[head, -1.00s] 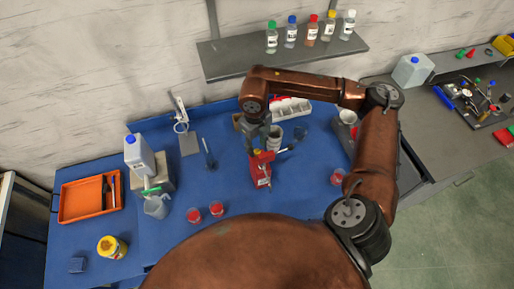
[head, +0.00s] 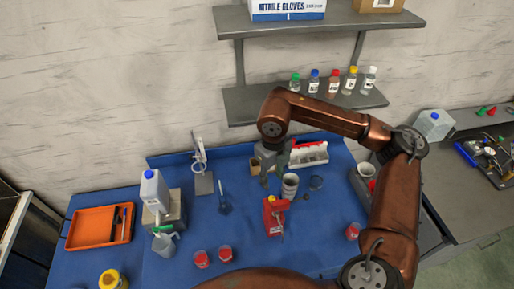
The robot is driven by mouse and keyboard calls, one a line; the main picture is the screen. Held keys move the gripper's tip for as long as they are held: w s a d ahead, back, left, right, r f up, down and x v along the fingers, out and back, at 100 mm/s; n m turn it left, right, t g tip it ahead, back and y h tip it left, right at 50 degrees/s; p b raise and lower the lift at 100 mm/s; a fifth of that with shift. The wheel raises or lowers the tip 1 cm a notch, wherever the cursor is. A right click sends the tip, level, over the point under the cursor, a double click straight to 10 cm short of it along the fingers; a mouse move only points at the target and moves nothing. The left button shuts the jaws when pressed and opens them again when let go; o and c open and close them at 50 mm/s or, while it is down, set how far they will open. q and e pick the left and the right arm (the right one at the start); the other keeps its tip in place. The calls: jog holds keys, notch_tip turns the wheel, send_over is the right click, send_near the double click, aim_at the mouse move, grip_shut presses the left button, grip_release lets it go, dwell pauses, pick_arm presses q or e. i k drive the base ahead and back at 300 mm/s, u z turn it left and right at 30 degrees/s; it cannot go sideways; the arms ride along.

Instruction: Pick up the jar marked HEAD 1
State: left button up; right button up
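I cannot read the marking HEAD 1 on any container. Small red-topped jars stand on the blue bench mat: one (head: 201,259) and another (head: 225,254) at front left of centre, and one (head: 353,231) at the right. A grey cylindrical pot (head: 290,186) stands near the middle. My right gripper (head: 266,178) points down just left of this pot and behind a red can-like container (head: 273,217). Its fingers are small and partly overlapped, so their opening is unclear. I see nothing clearly held. My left gripper is out of view.
An orange tray (head: 74,243), a white jug (head: 153,190), a grey pitcher (head: 163,244) and a yellow jar (head: 110,281) are on the left. A shelf (head: 245,106) with several small bottles hangs behind. My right arm spans the right side.

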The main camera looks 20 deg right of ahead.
aim_at(201, 259)
jog(key=k, duration=2)
